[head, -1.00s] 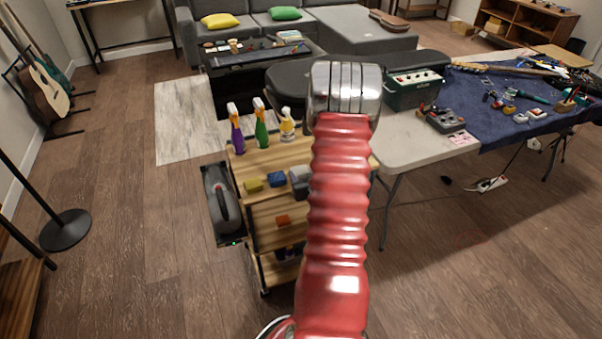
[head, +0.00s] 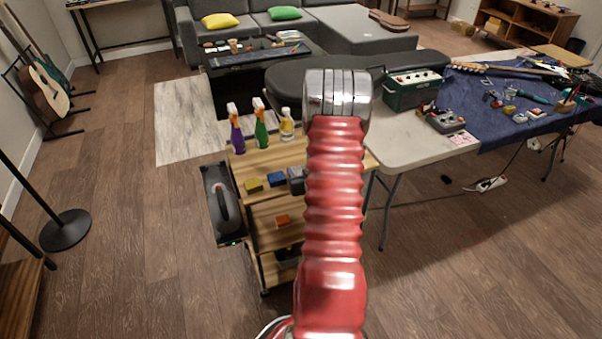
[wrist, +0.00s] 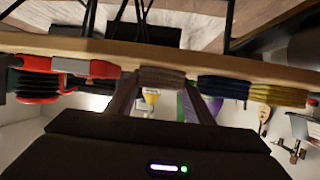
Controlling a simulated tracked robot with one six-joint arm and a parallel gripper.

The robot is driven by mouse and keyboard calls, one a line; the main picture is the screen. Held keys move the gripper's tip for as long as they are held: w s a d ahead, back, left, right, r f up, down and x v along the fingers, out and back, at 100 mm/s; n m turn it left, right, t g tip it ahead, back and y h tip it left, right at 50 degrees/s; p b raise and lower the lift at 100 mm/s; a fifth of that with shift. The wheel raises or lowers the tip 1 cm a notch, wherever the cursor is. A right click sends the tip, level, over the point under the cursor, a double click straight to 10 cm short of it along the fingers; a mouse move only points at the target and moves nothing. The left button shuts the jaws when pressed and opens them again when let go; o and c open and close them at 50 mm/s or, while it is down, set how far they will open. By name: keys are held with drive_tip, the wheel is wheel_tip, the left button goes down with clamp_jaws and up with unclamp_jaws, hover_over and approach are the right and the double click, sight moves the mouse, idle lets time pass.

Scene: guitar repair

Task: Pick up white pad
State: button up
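In the wrist view, which looks upside down, a pale greyish-brown stacked pad (wrist: 162,78) sits at the shelf edge; it is probably the white pad, dulled by shadow. My gripper (wrist: 161,92) is open, with one finger on each side of this pad in the picture. I cannot tell whether the fingers touch it. A blue sponge (wrist: 223,87) and a yellow sponge (wrist: 278,94) lie to its right. In the head view a greyish block (head: 296,180) beside the blue sponge (head: 277,180) is partly hidden by my red arm, and my gripper is hidden.
The wooden cart (head: 262,160) carries a purple spray bottle (head: 236,136), a green one (head: 260,130) and a yellowish bottle (head: 287,125) at its back. A grey case (head: 222,205) hangs on its left side. The white table (head: 405,150) stands close on the right.

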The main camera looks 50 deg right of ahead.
drive_tip(key=c, duration=0.4)
drive_tip(key=shift+r, duration=5)
